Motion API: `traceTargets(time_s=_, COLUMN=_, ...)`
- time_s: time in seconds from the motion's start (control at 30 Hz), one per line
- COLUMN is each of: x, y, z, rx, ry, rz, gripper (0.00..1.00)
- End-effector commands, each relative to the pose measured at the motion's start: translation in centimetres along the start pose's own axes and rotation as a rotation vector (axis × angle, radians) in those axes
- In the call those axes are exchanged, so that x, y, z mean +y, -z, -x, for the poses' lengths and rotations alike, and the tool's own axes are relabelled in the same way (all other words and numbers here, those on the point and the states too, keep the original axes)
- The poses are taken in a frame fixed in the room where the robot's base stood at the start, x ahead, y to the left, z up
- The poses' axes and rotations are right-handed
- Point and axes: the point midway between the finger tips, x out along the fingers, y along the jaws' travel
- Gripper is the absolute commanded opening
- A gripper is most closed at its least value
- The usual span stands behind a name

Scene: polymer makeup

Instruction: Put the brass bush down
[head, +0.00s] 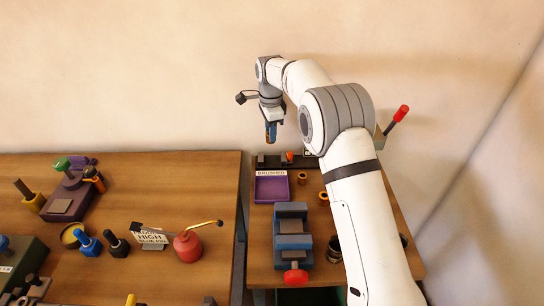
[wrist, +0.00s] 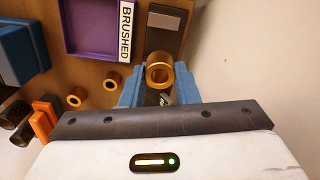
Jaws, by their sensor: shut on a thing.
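The brass bush (wrist: 159,72) is held between the blue fingertips of my gripper (wrist: 158,90) in the wrist view, its round bore facing the camera. In the head view my gripper (head: 270,132) points down, raised above the back of the right bench; the bush is too small to make out clearly there. A purple tray labelled BRUSHED (head: 271,188) lies on that bench, below and in front of the gripper. It looks empty and also shows in the wrist view (wrist: 88,32). Two other brass bushes (wrist: 111,80) (wrist: 74,100) stand on the bench beside the tray.
A blue vise (head: 292,238) with a red knob stands in front of the tray. A dark block with a grey plate (wrist: 166,22) lies behind the tray. The left bench (head: 150,185) holds tools, a red oil can (head: 187,246) and a sign. A wall stands close behind.

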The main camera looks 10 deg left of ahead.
Motion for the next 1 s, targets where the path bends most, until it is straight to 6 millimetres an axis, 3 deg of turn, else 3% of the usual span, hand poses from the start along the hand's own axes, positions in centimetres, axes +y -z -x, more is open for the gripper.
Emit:
traceTargets(time_s=0.2, x=0.0, y=0.0, z=-4.1, rx=0.0, ry=-0.004, rz=-0.001, gripper=0.05)
traceTargets(time_s=0.63, x=0.1, y=0.0, z=-8.8, rx=0.0, ry=-0.005, rz=-0.001, gripper=0.05)
traceTargets(time_s=1.0, x=0.0, y=0.0, z=-9.7, rx=0.0, ry=-0.001, rz=0.0, gripper=0.05)
